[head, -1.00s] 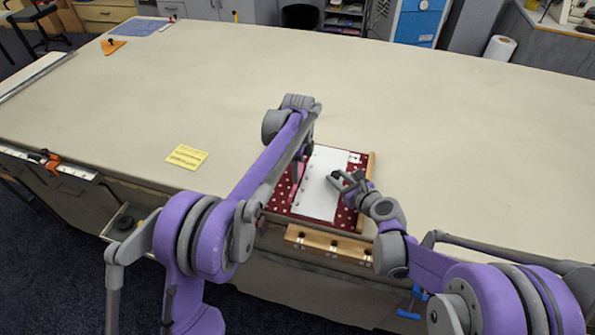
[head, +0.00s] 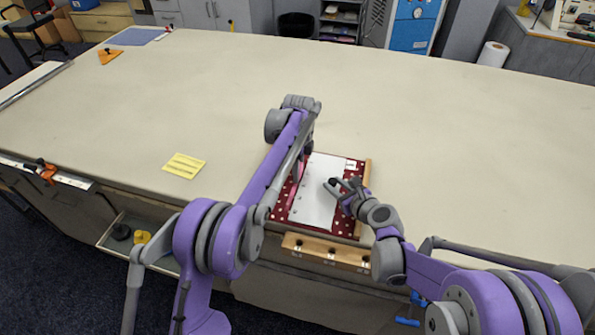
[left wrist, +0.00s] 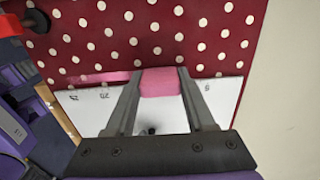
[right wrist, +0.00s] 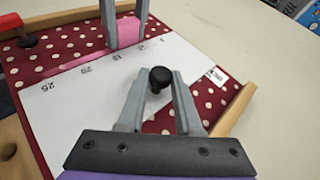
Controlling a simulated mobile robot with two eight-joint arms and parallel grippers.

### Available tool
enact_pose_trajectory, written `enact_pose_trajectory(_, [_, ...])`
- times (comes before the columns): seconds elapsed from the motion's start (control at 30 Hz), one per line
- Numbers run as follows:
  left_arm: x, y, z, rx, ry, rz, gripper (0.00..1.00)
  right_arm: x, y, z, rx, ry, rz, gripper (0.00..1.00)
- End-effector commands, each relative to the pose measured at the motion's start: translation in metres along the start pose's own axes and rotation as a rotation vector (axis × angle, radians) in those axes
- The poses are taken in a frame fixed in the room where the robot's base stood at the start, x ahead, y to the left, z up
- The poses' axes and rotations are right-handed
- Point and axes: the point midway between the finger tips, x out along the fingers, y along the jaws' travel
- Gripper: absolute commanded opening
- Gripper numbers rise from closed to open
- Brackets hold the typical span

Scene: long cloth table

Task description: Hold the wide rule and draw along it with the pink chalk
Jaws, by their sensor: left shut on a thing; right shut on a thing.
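The wide rule (head: 318,205) is a white plate with numbers along one edge, lying on red polka-dot cloth. My right gripper (right wrist: 157,88) is shut on the rule's black knob (right wrist: 158,75). My left gripper (left wrist: 160,85) is shut on the pink chalk (left wrist: 160,82), a block at the numbered edge, partway along; it also shows in the right wrist view (right wrist: 128,32). A pink line (right wrist: 85,60) runs along that edge from near the 25 mark to the chalk. My arm partly hides the chalk in the head view.
The cloth lies on a board with wooden strips; one strip (head: 325,252) is at its front. A yellow card (head: 184,165) lies to the left on the table. The table (head: 450,130) is clear to the right and behind.

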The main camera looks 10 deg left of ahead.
Motion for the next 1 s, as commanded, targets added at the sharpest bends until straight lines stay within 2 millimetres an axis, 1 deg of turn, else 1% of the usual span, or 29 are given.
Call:
enact_pose_trajectory(0.17, [0.001, -0.004, 0.000, 0.000, 0.000, -0.002, 0.10, 0.000, 0.000, 0.000, 0.001, -0.001, 0.000, 0.00])
enact_pose_trajectory(0.43, [0.000, -0.018, 0.000, 0.000, 0.000, -0.002, 0.10, 0.000, 0.000, 0.000, 0.001, -0.001, 0.000, 0.00])
enact_pose_trajectory(0.67, [-0.001, -0.023, 0.000, 0.000, 0.000, -0.002, 0.10, 0.000, 0.000, 0.000, 0.001, 0.000, 0.000, 0.00])
enact_pose_trajectory(1.0, [-0.002, -0.038, 0.000, 0.000, 0.000, -0.001, 0.10, 0.000, 0.000, 0.000, 0.000, 0.000, 0.000, 0.00])
